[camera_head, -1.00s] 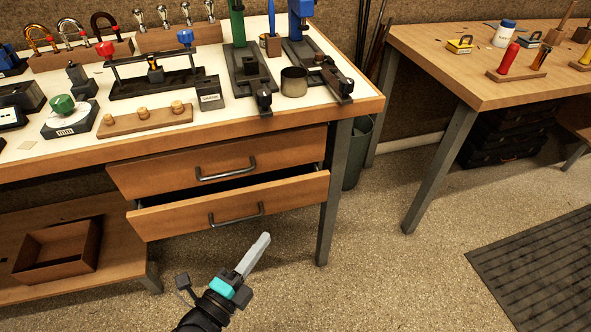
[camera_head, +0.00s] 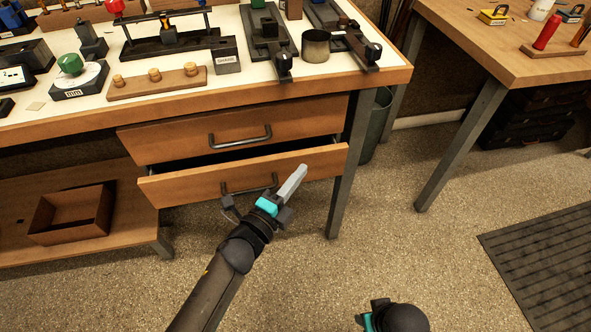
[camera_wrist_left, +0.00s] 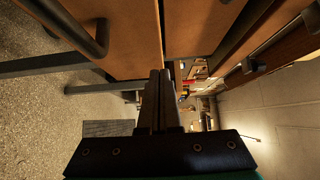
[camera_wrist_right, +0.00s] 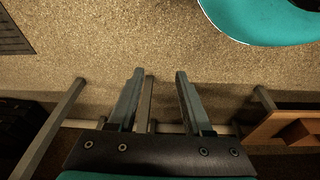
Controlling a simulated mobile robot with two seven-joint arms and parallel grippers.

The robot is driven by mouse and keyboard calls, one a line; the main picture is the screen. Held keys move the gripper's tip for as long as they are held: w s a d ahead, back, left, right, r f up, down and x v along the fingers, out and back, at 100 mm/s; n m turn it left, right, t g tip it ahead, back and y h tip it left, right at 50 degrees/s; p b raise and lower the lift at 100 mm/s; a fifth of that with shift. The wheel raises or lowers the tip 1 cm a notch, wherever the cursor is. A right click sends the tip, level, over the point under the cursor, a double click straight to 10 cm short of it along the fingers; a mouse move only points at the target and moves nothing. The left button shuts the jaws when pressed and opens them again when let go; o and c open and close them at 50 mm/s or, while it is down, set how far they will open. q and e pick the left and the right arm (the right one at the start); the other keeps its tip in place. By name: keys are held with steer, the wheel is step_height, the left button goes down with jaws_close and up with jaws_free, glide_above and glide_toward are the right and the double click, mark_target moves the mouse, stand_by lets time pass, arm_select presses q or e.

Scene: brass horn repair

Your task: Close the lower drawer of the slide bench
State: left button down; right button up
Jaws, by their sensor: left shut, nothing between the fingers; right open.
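The lower drawer (camera_head: 185,189) of the slide bench stands part-way out, with a dark gap above its front. Its metal handle (camera_head: 232,190) is partly hidden behind my left gripper. My left gripper (camera_head: 300,172) is shut and empty, in front of the right part of this drawer front; I cannot tell whether it touches. In the left wrist view its closed fingers (camera_wrist_left: 160,90) point along a wooden drawer front (camera_wrist_left: 130,35) with a handle. My right gripper (camera_wrist_right: 157,80) is open and empty over the floor; only part of that arm shows at the bottom of the head view.
The upper drawer (camera_head: 180,138) above looks shut. A bench leg (camera_head: 347,180) stands right of the drawers. A low shelf (camera_head: 125,228) with an open brown box (camera_head: 68,233) is at left. Tools crowd the bench top. The floor in front is clear, with a dark mat (camera_head: 545,260) at right.

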mark_target(294, 158)
arm_select(q)
steer(key=shift+w+a, duration=0.15)
steer(key=shift+w, duration=0.4)
steer(key=shift+w+a, duration=0.15)
steer(key=shift+w, duration=0.4)
arm_select(e)
steer(key=shift+w+r, duration=0.35)
steer(key=shift+r, duration=0.25)
steer(key=shift+a, duration=0.1)
arm_select(q)
steer(key=shift+w+a+b, duration=0.2)
steer(key=shift+w+b, duration=0.15)
steer(key=shift+w, duration=0.35)
steer(key=shift+w+a, duration=0.2)
steer(key=shift+w, duration=0.4)
arm_select(e)
steer(key=shift+w+r, duration=0.35)
steer(key=shift+r, duration=0.2)
